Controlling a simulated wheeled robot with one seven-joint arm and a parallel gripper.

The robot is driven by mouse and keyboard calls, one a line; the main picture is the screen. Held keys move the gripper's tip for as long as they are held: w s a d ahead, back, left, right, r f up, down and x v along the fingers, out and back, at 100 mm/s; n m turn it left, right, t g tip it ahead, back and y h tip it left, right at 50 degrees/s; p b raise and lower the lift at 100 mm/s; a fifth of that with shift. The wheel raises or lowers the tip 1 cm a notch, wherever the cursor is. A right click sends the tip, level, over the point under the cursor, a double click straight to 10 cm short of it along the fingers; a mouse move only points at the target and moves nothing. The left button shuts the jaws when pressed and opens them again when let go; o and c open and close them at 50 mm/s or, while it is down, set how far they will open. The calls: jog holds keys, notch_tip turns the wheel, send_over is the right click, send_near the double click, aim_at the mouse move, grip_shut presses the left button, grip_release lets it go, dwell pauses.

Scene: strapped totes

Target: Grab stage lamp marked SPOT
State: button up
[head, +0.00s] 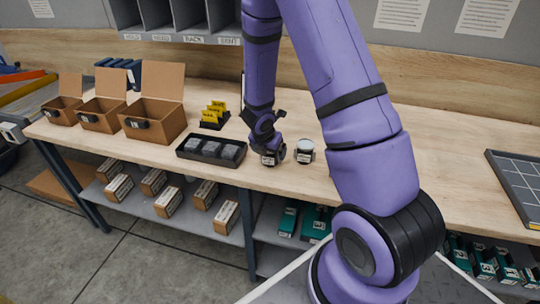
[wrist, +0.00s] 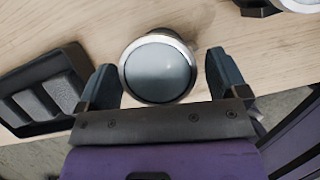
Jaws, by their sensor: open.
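A small round lamp (wrist: 158,68) with a pale lens and silver rim is between the fingers of my gripper (wrist: 161,76) in the wrist view. The fingers are open, one on each side, and small gaps seem to show. In the head view my gripper (head: 268,146) is low over the table at this lamp (head: 272,159), which is partly hidden and has a white label. A second, similar lamp (head: 305,152) stands just to the right; its edge shows at the wrist view's top right (wrist: 297,4). Neither label is readable, so I cannot tell which is SPOT.
A black tray with grey blocks (head: 184,153) lies just left of my gripper. Yellow cards in a black holder (head: 208,124) stand behind it. Open cardboard boxes (head: 151,130) stand farther left. A gridded grey tray (head: 495,168) lies far right. The tabletop (head: 450,135) between is clear.

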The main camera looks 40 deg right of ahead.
jog(key=shift+x, duration=1)
jog(key=shift+c, duration=0.4)
jog(key=c, duration=1)
jog(key=shift+r, duration=0.1)
